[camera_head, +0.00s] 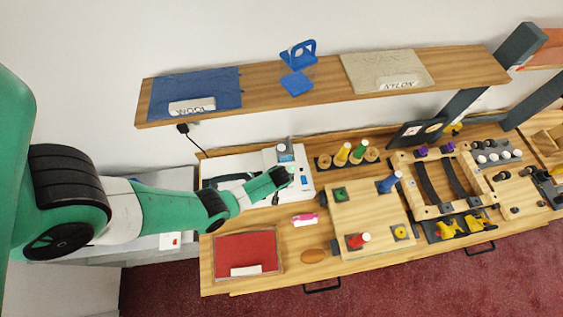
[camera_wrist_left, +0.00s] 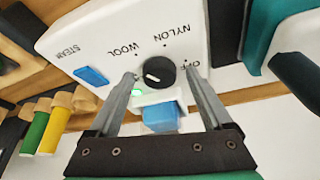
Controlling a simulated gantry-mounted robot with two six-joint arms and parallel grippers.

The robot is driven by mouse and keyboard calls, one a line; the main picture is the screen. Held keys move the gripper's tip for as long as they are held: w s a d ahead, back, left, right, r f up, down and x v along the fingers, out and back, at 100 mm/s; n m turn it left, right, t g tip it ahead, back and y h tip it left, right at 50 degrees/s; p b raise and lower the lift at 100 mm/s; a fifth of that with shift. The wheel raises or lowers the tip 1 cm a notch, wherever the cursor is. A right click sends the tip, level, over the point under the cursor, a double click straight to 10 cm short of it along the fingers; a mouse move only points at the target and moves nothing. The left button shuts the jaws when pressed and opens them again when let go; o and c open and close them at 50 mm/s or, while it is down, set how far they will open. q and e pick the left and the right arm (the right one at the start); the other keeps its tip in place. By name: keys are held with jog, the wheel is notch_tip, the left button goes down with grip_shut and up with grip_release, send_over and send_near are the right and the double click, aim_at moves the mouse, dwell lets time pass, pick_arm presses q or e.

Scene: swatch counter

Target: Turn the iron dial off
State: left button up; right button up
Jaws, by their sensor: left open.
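The iron dial (camera_wrist_left: 160,73) is a round black knob on a white panel (camera_wrist_left: 95,35) in the left wrist view. Its white mark shows on the lower left side, away from the OFF label (camera_wrist_left: 196,64) at right. WOOL and NYLON labels stand above it. A green light (camera_wrist_left: 136,93) glows beside it. My left gripper (camera_wrist_left: 164,75) is open, with one finger on each side of the dial; contact is unclear. In the head view my left gripper (camera_head: 287,176) is over the white iron station (camera_head: 305,188) and hides the dial. My right gripper is not in view.
A blue block (camera_wrist_left: 160,117) lies between the fingers below the dial, and a blue button (camera_wrist_left: 91,75) is near STEAM. Thread spools (camera_head: 343,154) stand right of the station. A shelf (camera_head: 325,87) with wool and nylon swatches hangs behind. A red swatch (camera_head: 245,248) lies in front.

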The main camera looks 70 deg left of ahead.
pick_arm(q)
jog(key=shift+c, duration=0.2)
grip_shut()
